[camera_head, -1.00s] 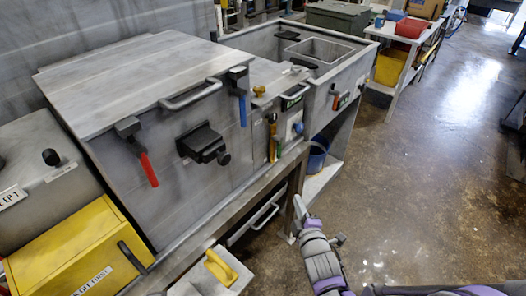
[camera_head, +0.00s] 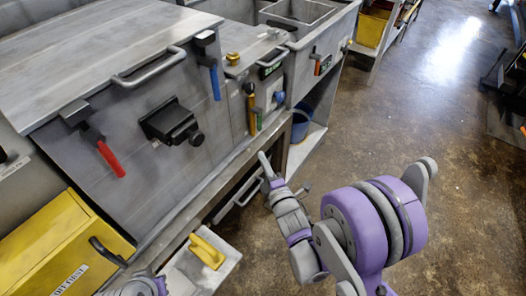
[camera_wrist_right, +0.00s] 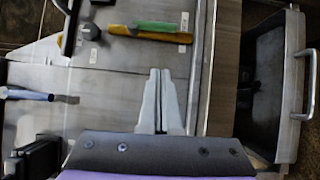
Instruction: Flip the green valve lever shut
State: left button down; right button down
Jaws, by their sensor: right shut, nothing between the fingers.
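The green valve lever (camera_head: 259,119) hangs on the front of the grey machine, right beside a longer yellow-orange lever (camera_head: 251,107). In the right wrist view the green lever (camera_wrist_right: 156,27) lies along the yellow-orange one (camera_wrist_right: 150,36), with white labels at their right ends. My right gripper (camera_head: 264,158) is shut and empty, below the levers and apart from them. Its closed fingers (camera_wrist_right: 160,74) point toward the two levers in the right wrist view. My left gripper's fingers do not show; only a piece of that arm appears at the bottom edge.
A red-handled lever (camera_head: 110,158), a blue-handled lever (camera_head: 215,82) and a black knob block (camera_head: 172,122) stick out from the same front. A drawer handle (camera_wrist_right: 302,84) lies right in the wrist view. A yellow box (camera_head: 62,240) stands front left.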

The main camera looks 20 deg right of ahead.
jog(key=w+d+p, duration=0.1)
jog(key=w+d, duration=0.1)
jog(key=w, duration=0.9)
jog(key=shift+w+r, duration=0.15)
jog(key=shift+w, duration=0.1)
